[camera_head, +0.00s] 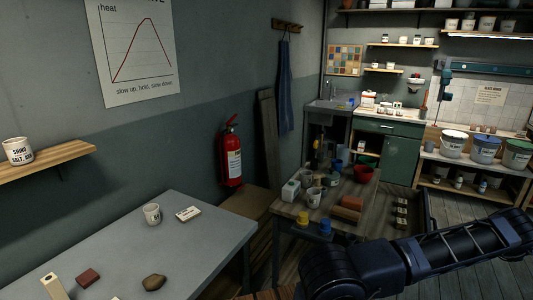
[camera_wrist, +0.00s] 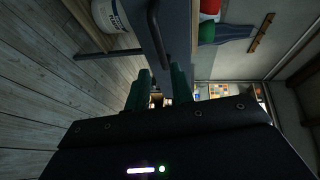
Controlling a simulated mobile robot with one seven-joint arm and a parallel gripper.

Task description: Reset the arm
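My arm crosses the lower right of the head view, running from the bottom edge out to the right edge. Its gripper does not show there. In the wrist view my gripper (camera_wrist: 160,88) has two dark green fingers standing apart, with nothing held between them. The wrist view is turned on its side. A wooden floor fills its left part, and a white tub (camera_wrist: 110,14) and a grey edge with a dark bar (camera_wrist: 155,35) are near the top, beyond the fingers.
A grey table (camera_head: 130,240) stands front left with a cup (camera_head: 152,213), a label block (camera_head: 188,213) and small pieces. A wooden table (camera_head: 325,205) with pots and bricks is behind my arm. A fire extinguisher (camera_head: 231,155) hangs on the wall. Tubs (camera_head: 485,148) stand on the right bench.

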